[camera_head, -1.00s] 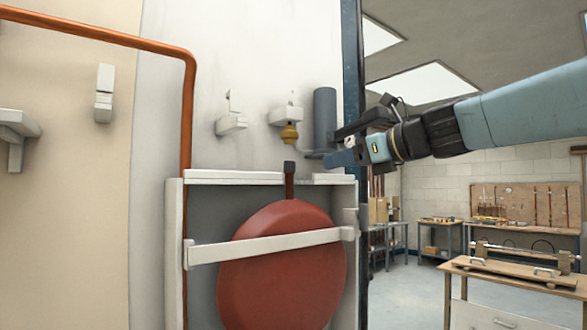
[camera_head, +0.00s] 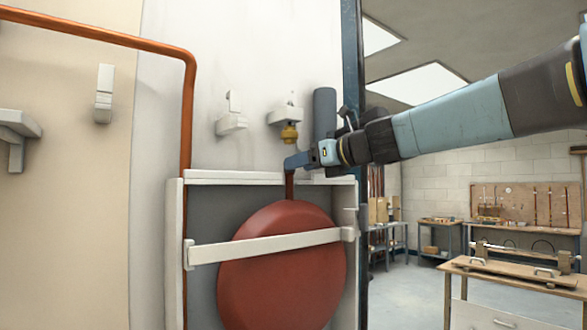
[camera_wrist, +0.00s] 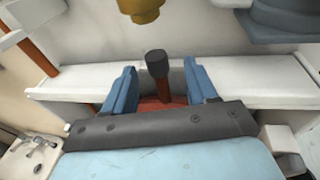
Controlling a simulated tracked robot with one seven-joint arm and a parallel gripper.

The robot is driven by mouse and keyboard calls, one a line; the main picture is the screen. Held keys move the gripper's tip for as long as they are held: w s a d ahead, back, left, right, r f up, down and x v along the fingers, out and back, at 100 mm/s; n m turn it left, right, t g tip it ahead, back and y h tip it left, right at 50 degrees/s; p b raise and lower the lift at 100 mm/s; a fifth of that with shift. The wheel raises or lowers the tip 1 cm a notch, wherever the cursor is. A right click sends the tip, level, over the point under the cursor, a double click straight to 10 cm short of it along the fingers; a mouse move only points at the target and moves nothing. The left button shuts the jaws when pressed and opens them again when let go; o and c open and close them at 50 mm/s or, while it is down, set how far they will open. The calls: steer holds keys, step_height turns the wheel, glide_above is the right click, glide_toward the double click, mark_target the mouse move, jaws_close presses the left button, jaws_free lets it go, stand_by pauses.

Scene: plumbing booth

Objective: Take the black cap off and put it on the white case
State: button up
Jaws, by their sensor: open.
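The black cap (camera_wrist: 156,62) sits on top of the short upright copper stub of the red round tank (camera_head: 275,262). The tank stands in the white case (camera_head: 232,176), behind a white crossbar. My gripper (camera_wrist: 160,86) is open in the wrist view, with one blue finger on each side of the cap and stub and a visible gap on both sides. In the head view my gripper (camera_head: 298,162) is at the top of the stub and hides the cap. The case's top ledge (camera_wrist: 262,82) runs left and right of the stub in the wrist view.
A brass fitting (camera_head: 289,134) hangs from a white bracket just above my gripper. A grey cylinder (camera_head: 325,115) stands close behind it to the right. A copper pipe (camera_head: 188,120) runs down the left side. The case's top ledge is clear on the left.

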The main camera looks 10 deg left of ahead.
steer(key=x, duration=0.4)
steer(key=shift+a, duration=0.35)
steer(key=c, duration=1)
